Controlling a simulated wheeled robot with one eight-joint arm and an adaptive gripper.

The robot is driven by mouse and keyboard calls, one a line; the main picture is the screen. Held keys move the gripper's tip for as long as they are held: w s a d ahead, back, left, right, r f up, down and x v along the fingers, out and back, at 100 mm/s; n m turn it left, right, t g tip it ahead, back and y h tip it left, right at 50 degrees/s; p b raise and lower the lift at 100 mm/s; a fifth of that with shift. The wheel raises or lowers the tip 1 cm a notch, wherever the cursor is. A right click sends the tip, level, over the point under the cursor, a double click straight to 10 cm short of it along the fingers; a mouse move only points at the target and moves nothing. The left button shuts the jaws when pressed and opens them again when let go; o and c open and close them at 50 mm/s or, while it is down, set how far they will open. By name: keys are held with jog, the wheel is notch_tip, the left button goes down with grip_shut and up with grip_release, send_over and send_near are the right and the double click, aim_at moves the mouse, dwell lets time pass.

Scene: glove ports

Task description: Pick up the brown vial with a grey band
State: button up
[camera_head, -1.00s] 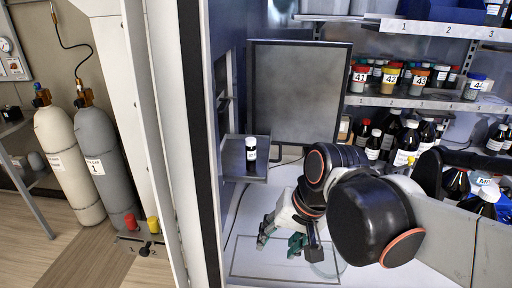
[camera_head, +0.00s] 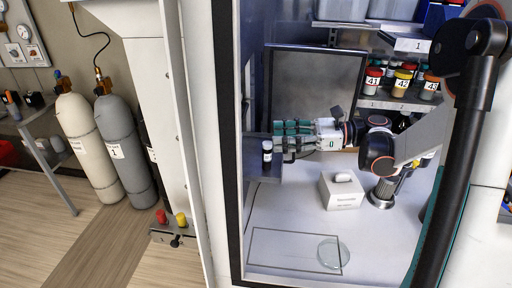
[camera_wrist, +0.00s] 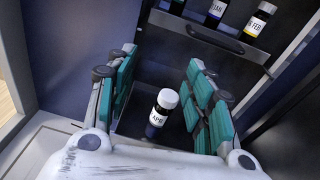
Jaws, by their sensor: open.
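A dark vial (camera_wrist: 156,118) with a white cap and a label reading APR shows between my fingers in the wrist view. Its lower band looks dark bluish, and I cannot tell whether it is grey. In the head view a small dark vial (camera_head: 267,151) with a white label stands upright on a small shelf (camera_head: 268,172) at the left wall. My gripper (camera_wrist: 163,62) is open, with a teal-padded finger set on each side of the vial and a gap on both sides. In the head view my gripper (camera_head: 280,138) reaches left, close to that vial.
More vials, including JAN (camera_wrist: 216,11) with a blue band and FEB (camera_wrist: 258,22) with a yellow band, stand on a handled ledge ahead. A dark panel (camera_head: 315,95) stands behind. A white box (camera_head: 342,190) and a glass dish (camera_head: 333,253) are on the floor below.

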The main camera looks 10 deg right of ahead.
jog(key=w+d+m+t, duration=0.1)
jog(key=d+m, duration=0.1)
jog(key=d, duration=0.2)
jog(key=b, duration=0.2)
send_near(267, 150)
notch_tip(267, 150, down, 2)
jog(key=w+a, duration=0.2)
jog(key=w, duration=0.1)
jog(key=shift+w+a+r+n+y, duration=0.15)
jog(key=shift+a+n+y, duration=0.2)
jog(key=shift+a, duration=0.55)
jog(key=shift+x, duration=2.7)
jog(key=c, duration=1)
